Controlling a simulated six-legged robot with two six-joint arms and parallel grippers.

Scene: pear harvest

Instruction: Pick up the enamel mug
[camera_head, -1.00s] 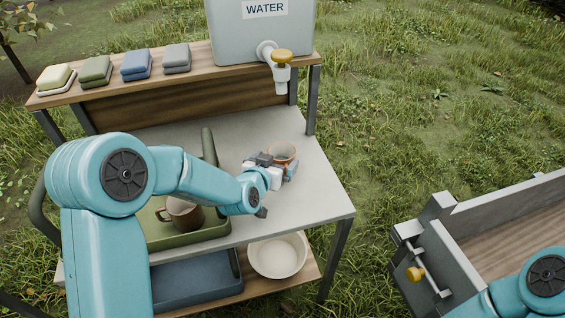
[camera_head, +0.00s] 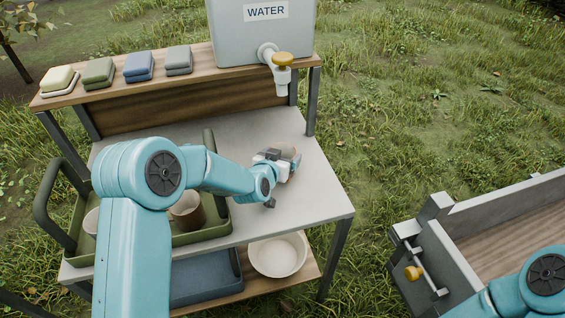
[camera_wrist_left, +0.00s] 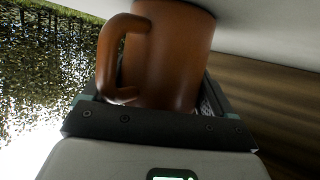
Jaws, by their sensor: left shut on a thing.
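The orange-brown enamel mug (camera_wrist_left: 172,55) fills the middle of the left wrist view, its handle on the left. My left gripper (camera_wrist_left: 160,100) is shut on it, with the jaws around the mug's body. My right gripper is out of view; only part of my right arm shows at the lower right.
A green tray (camera_head: 216,229) with a brown mug (camera_head: 187,211) and a pale cup (camera_head: 91,222) stands left. A water tank (camera_head: 262,35) with a tap (camera_head: 282,68) stands on the shelf behind. A cream basin (camera_head: 278,255) is below. The tabletop's right side is clear.

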